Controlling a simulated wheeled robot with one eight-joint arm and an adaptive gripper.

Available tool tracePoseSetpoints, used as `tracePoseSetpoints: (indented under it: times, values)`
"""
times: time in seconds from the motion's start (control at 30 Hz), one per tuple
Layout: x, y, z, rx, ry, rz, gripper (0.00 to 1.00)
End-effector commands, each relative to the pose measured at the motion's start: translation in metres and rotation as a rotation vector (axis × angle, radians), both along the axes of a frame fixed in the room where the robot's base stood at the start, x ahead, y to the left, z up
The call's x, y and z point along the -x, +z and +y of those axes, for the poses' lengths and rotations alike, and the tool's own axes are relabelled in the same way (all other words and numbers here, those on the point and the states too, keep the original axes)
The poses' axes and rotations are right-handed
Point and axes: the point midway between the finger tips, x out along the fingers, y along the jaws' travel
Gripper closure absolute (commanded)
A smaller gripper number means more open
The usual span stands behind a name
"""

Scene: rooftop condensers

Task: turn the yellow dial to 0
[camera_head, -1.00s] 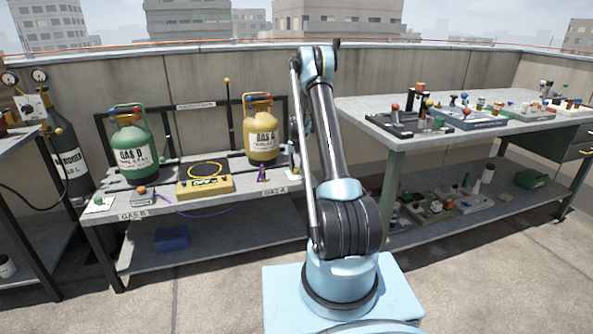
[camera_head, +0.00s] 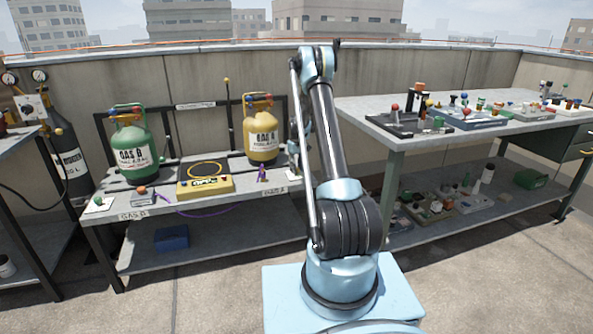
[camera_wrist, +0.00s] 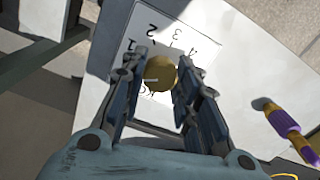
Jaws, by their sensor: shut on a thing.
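The yellow dial (camera_wrist: 160,73) is round and sits on a white card with black numerals (camera_wrist: 177,20) in the wrist view. The numerals 1, 2, 3 and 4 run around its upper side; the 0 cannot be made out. A short pale mark on the dial seems to point left, towards the left finger. My gripper (camera_wrist: 161,80) is shut on the dial, one finger on each side. In the head view the card (camera_head: 297,176) lies at the right end of the low bench, and the dial is hidden or too small to tell.
On the low bench stand a yellow gas cylinder (camera_head: 261,140), a green one (camera_head: 133,155) and a yellow scale (camera_head: 192,188). A high table (camera_head: 375,117) stands right of my arm.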

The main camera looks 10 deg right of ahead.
Motion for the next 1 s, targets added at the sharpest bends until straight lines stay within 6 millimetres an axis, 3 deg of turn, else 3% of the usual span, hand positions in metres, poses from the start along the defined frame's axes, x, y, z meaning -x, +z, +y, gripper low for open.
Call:
tracePoseSetpoints:
  times: [0.6, 0.63, 0.7, 1.0]
  values:
    - [-0.0021, 0.0004, -0.0018, 0.002, 0.042, -0.004, 0.95]
    - [-0.0021, 0.0004, -0.0018, 0.002, 0.042, -0.004, 0.69]
    - [-0.0017, 0.0004, -0.0018, 0.001, 0.042, -0.004, 0.53]
    - [-0.0007, 0.0002, -0.0007, 0.0, 0.042, -0.001, 0.51]
